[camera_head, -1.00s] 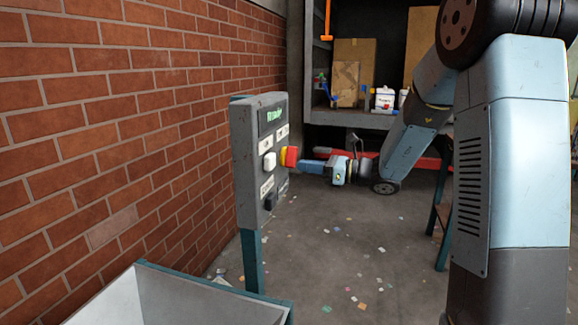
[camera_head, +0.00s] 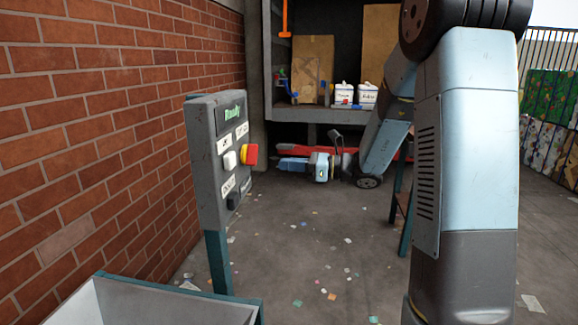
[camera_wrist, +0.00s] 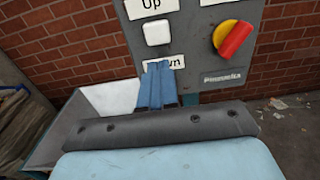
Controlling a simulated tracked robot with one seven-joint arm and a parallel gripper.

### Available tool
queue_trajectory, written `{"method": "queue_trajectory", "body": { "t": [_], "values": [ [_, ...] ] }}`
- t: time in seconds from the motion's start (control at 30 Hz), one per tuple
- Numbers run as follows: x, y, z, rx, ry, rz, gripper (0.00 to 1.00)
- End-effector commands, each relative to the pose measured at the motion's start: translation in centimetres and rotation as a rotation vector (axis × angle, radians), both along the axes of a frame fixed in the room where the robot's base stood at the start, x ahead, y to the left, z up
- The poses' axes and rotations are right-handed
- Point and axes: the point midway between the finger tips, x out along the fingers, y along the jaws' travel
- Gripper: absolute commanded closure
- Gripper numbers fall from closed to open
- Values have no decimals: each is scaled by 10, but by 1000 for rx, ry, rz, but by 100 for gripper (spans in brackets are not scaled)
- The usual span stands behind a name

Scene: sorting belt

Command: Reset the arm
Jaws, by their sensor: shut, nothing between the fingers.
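My gripper (camera_head: 292,165) is at the end of my arm, right of the grey control panel (camera_head: 205,165) and apart from it in the head view. Its blue fingers are together with nothing between them, and they also show in the wrist view (camera_wrist: 158,86). The panel stands on a teal post with a lit green display on top. It carries a white button (camera_head: 230,160) and a red knob on a yellow base (camera_head: 250,155). In the wrist view the fingers overlap the label below the white button (camera_wrist: 157,33); whether they touch the panel cannot be told there.
A brick wall (camera_head: 120,130) runs along the left. A pale bin with a teal rim (camera_head: 262,312) stands below the panel. Shelving with cardboard boxes (camera_head: 312,60) and white containers (camera_head: 367,93) is at the back. The littered floor (camera_head: 290,240) between is open.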

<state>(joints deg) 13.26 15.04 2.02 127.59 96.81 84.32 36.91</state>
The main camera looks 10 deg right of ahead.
Motion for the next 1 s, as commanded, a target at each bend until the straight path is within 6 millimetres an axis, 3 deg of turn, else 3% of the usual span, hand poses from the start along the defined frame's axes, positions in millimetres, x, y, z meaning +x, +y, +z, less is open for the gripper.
{"method": "queue_trajectory", "body": {
  "t": [0.23,0.37,0.47,0.7,1.0],
  "values": [
    [-1,1,0,-3,-1,2,100],
    [-13,7,5,-51,-30,35,100],
    [-36,17,10,-145,-84,95,100],
    [-111,32,14,-462,-285,291,100],
    [-191,19,10,-861,-569,527,100]
  ]
}}
